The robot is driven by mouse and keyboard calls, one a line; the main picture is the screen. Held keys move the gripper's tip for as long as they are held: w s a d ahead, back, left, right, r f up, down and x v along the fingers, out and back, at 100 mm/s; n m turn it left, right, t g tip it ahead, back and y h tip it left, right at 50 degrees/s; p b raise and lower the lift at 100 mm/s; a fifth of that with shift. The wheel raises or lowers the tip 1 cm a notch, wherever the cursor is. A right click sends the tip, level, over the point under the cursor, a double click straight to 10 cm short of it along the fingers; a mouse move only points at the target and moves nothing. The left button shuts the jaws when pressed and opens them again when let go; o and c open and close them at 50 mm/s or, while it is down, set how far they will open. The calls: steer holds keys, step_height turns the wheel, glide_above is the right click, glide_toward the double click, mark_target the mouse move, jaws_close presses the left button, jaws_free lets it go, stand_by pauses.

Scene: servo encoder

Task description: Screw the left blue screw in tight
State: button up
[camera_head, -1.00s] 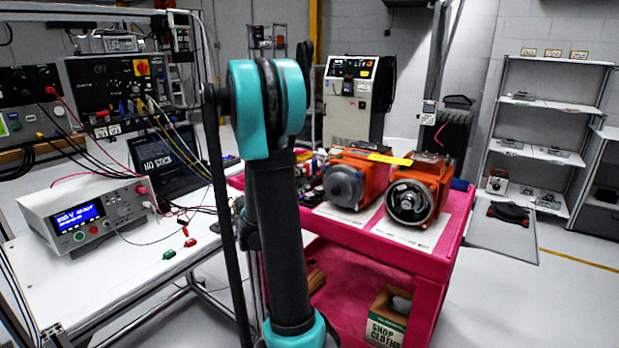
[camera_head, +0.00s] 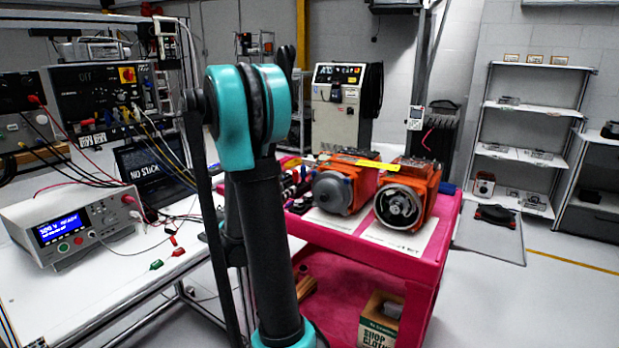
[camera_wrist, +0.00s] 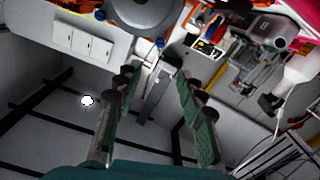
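In the head view two orange motor units stand on the pink cart (camera_head: 415,262). The left unit (camera_head: 338,187) has a grey round cover; the right unit (camera_head: 405,200) has an open round face with metal parts inside. In the wrist view the grey round cover (camera_wrist: 145,10) is at the top, with a small blue piece (camera_wrist: 160,43) just below it; I cannot tell if it is the left blue screw. My gripper (camera_wrist: 162,72) has its green-padded fingers apart, with nothing seen between them. In the head view my arm hides the gripper.
A white bench (camera_head: 100,290) with a power supply (camera_head: 75,223) and cables stands left of the cart. Tools and small parts (camera_wrist: 245,60) lie at the right in the wrist view. A shop cloths box (camera_head: 380,318) sits on the lower shelf.

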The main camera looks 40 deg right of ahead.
mark_target(313, 174)
steer(key=x, duration=1.6)
steer(key=shift+w+d, duration=0.15)
steer(key=shift+d, duration=0.05)
steer(key=shift+c, duration=0.2)
jaws_close()
